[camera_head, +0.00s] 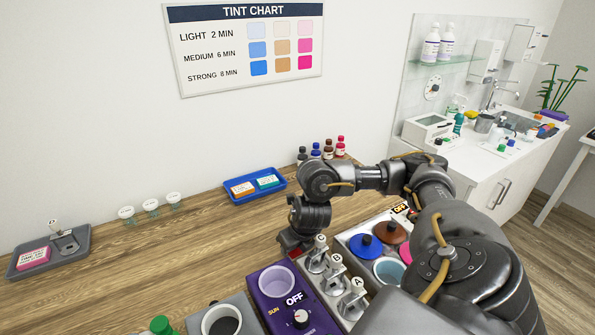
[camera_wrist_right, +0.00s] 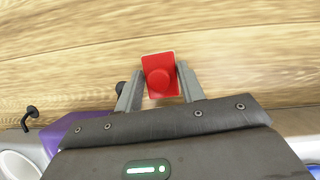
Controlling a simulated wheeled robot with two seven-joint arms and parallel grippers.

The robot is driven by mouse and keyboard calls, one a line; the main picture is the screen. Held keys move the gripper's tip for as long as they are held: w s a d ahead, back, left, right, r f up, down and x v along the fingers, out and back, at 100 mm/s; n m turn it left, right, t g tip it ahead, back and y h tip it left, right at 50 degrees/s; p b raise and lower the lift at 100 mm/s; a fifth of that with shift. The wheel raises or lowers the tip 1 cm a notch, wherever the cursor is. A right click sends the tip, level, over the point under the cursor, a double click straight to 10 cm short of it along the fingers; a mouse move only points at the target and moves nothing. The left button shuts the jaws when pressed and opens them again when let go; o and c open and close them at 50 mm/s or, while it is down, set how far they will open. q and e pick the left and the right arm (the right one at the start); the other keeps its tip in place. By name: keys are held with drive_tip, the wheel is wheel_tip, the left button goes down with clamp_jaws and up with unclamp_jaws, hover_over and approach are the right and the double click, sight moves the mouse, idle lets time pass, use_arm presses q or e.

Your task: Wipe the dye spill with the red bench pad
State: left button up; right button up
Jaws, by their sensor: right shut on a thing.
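The red bench pad (camera_wrist_right: 160,60) is a red block with a round knob. In the right wrist view it sits between the fingers of my right gripper (camera_wrist_right: 160,88), which is shut on it. Pale wood bench top shows around it. In the head view my right gripper (camera_head: 295,243) points down near the bench behind the purple unit, and only a little of the red pad shows there. I cannot tell whether the pad touches the wood. I see no dye spill in either view; my arm hides part of the bench. My left gripper is not in view.
The purple unit (camera_head: 268,312) and a metal rack (camera_head: 318,272) with lettered clips stand close in front of my right gripper. A blue tray (camera_head: 230,197) and several bottles (camera_head: 328,150) stand behind.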

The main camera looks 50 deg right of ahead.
sight(276, 230)
drive_tip(key=shift+w+d+f+b, duration=0.1)
drive_tip(key=shift+w+d+b, duration=0.2)
drive_tip(key=shift+w, duration=0.55)
drive_tip(key=shift+w+d+b, duration=0.15)
drive_tip(key=shift+w+d, duration=0.1)
drive_tip(key=shift+w, duration=0.55)
drive_tip(key=shift+w+d, duration=0.25)
drive_tip(key=shift+w, duration=0.65)
drive_tip(key=shift+w, duration=0.1)
drive_tip(key=shift+w+d+b, duration=0.3)
drive_tip(key=shift+w+b, duration=0.05)
drive_tip(key=shift+w, duration=0.5)
drive_tip(key=shift+w+d+b, duration=0.25)
drive_tip(key=shift+w+b, duration=0.1)
drive_tip(key=shift+w, duration=0.45)
wheel_tip(276, 230, up, 6)
drive_tip(key=p, duration=0.6)
wheel_tip(276, 230, up, 3)
drive_tip(key=p, duration=0.3)
